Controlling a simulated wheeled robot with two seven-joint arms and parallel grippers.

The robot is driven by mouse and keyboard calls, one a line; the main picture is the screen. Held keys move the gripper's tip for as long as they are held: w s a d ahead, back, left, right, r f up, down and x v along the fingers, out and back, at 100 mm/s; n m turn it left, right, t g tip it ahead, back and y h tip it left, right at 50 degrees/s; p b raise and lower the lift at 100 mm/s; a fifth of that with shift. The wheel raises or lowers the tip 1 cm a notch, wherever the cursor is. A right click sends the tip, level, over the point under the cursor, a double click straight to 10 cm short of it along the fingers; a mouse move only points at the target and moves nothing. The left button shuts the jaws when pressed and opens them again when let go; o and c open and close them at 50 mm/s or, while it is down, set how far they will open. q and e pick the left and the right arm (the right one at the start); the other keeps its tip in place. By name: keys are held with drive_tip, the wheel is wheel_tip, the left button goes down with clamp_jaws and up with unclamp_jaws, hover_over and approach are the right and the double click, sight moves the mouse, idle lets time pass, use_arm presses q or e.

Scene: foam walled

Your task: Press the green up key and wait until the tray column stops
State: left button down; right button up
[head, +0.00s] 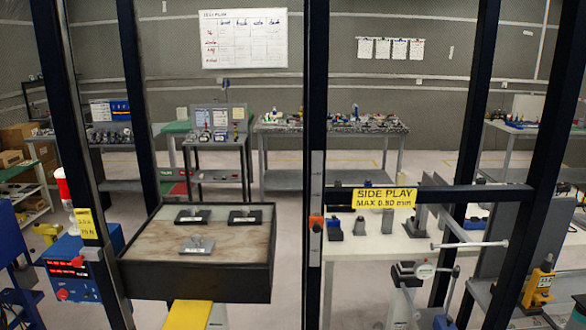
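A dark-rimmed tray (200,282) with a wood-like floor is at left centre, inside a frame of dark posts. Three small grey and black parts lie on it: one at the back left (192,215), one at the back right (245,215) and one at the front (197,245). A yellow piece (188,315) shows below the tray; I cannot tell whether it belongs to the tray column. A blue box (72,272) with red displays and a red knob stands left of the tray. I cannot make out a green up key. Neither gripper is in view.
Dark posts (315,120) stand close in front. A crossbar carries a yellow "SIDE PLAY" sign (388,198). Behind it is a white bench (375,240) with a dial gauge (424,270). A yellow tool (538,284) stands at the right. Open floor lies behind the tray.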

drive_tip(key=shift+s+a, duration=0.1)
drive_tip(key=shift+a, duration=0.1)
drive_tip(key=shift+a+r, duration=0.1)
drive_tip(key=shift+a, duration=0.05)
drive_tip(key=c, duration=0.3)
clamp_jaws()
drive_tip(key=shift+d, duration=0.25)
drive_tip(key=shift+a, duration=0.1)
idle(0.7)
